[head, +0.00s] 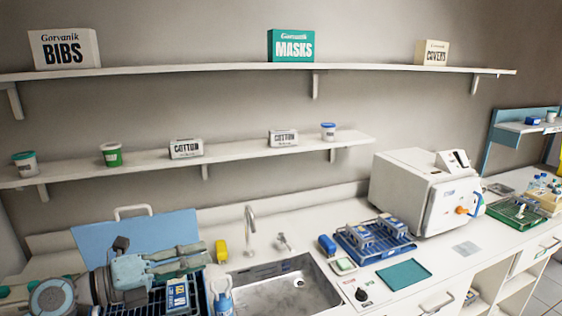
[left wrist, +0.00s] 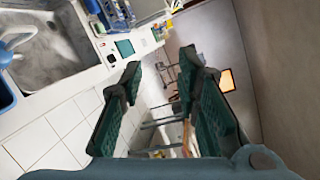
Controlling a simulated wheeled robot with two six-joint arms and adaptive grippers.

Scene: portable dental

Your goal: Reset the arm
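My left arm comes in at the lower left of the head view. Its left gripper (head: 202,255) points right, over the counter beside the sink (head: 290,288). In the left wrist view the gripper (left wrist: 171,72) shows two dark green fingers spread wide apart, with nothing between them. Through the gap I see white furniture and floor. My right arm and right gripper are not in view.
A yellow bottle (head: 221,251) and the faucet (head: 250,230) are close by. A blue board (head: 140,236) leans behind the arm. A white sterilizer (head: 412,190) stands right.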

